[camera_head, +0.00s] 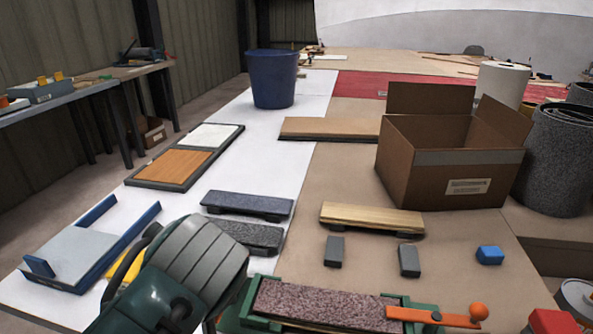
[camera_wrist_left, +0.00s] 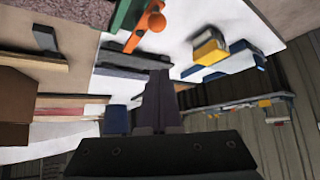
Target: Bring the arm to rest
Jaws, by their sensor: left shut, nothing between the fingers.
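My left arm (camera_head: 165,290) comes in at the lower left of the head view, folded over the near left of the bench. Its gripper is hidden or out of sight there. In the left wrist view my left gripper (camera_wrist_left: 160,76) shows its two dark fingers pressed together, with nothing held. The bench appears upside down beyond them. My right gripper is in neither view.
A green fixture with a speckled slab (camera_head: 325,300) and orange lever (camera_head: 440,317) stands beside the arm. A white-and-blue tray (camera_head: 75,258) lies to its left. Grey blocks (camera_head: 335,250), a cardboard box (camera_head: 450,165) and a blue bin (camera_head: 273,80) stand beyond.

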